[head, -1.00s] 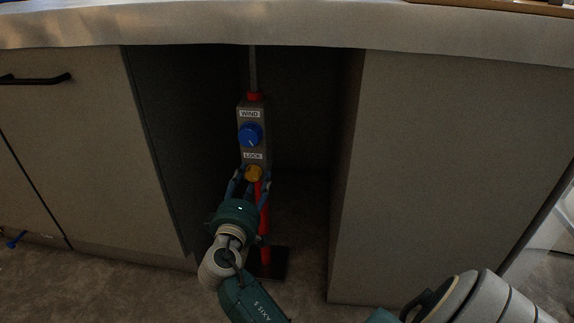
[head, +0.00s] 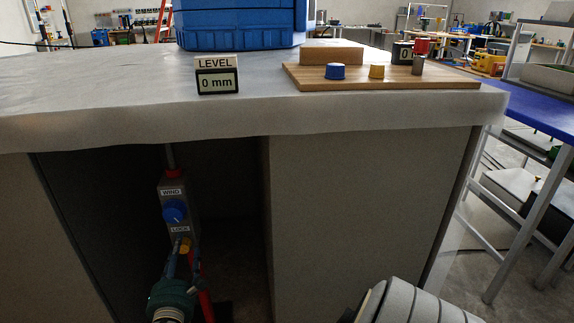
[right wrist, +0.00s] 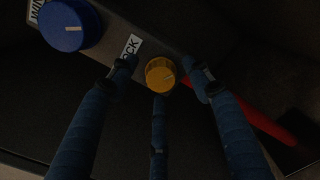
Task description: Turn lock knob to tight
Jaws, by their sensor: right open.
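The yellow lock knob (head: 184,245) sits low on a grey box (head: 180,208) inside the open cabinet bay, below a LOCK label (head: 180,229). A blue knob (head: 175,211) sits above it under a WIND label. In the right wrist view the yellow knob (right wrist: 160,74) lies between the spread fingers, with a pale pointer mark on its face. My right gripper (head: 183,260) is open around the yellow knob; whether any finger touches it I cannot tell. The blue knob (right wrist: 69,24) is at upper left there. My left gripper is not in view.
The cabinet walls (head: 340,220) close in on both sides of the bay. A red pole runs below the box. On the countertop stand a LEVEL display (head: 217,76) reading 0 mm, a blue container (head: 240,25) and a wooden board (head: 435,84) with small knobs.

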